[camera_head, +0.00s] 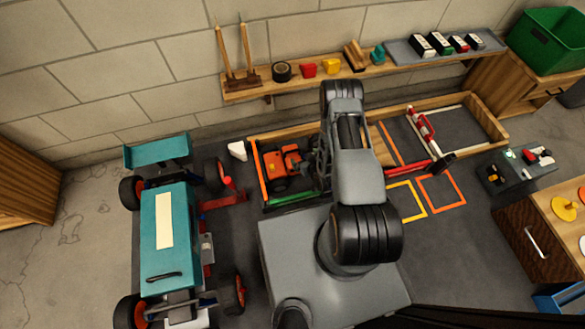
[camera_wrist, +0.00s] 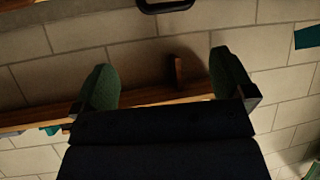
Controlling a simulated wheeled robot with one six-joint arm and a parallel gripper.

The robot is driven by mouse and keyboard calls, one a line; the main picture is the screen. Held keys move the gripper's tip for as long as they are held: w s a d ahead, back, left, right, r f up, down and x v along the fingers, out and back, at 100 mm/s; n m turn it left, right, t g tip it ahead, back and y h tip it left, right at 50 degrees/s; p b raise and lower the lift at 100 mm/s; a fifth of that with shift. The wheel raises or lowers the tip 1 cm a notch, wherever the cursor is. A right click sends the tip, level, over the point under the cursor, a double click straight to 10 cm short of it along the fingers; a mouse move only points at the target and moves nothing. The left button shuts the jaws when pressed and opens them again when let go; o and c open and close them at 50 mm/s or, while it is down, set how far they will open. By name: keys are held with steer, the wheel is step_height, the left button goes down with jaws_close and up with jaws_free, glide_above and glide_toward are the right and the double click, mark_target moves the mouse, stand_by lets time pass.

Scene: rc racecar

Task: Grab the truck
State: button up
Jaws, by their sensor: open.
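An orange toy truck (camera_head: 280,166) with dark wheels sits in the left part of a low wooden-walled bay (camera_head: 262,143) in the head view. My arm stands just right of it and covers part of the bay. My gripper (camera_wrist: 164,78) shows in the wrist view with its two green-padded fingers spread wide and nothing between them. It faces the block wall and a wooden shelf edge. In the head view my arm hides the gripper. The truck is not seen in the wrist view.
A large teal racecar (camera_head: 165,238) stands at the left. A wall shelf (camera_head: 240,93) with brushes, tape and small items runs behind the bay. A red-and-white part (camera_head: 421,126) lies in the bay's right section. Cabinets and a green bin (camera_head: 548,42) stand at the right.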

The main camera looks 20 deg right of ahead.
steer(key=b, duration=0.2)
glide_toward(293, 156)
steer(key=w, duration=0.1)
steer(key=w+b, duration=0.2)
steer(key=shift+w+a+f+t, duration=0.3)
steer(key=shift+w, duration=0.1)
steer(key=shift+x, duration=0.8)
steer(key=b+x, duration=0.3)
steer(key=x, duration=0.1)
steer(key=shift+w+a+f+b, duration=0.15)
steer(key=shift+w+b, duration=0.2)
steer(key=shift+w, duration=0.25)
steer(key=c, duration=1.5)
steer(key=shift+c, duration=0.2)
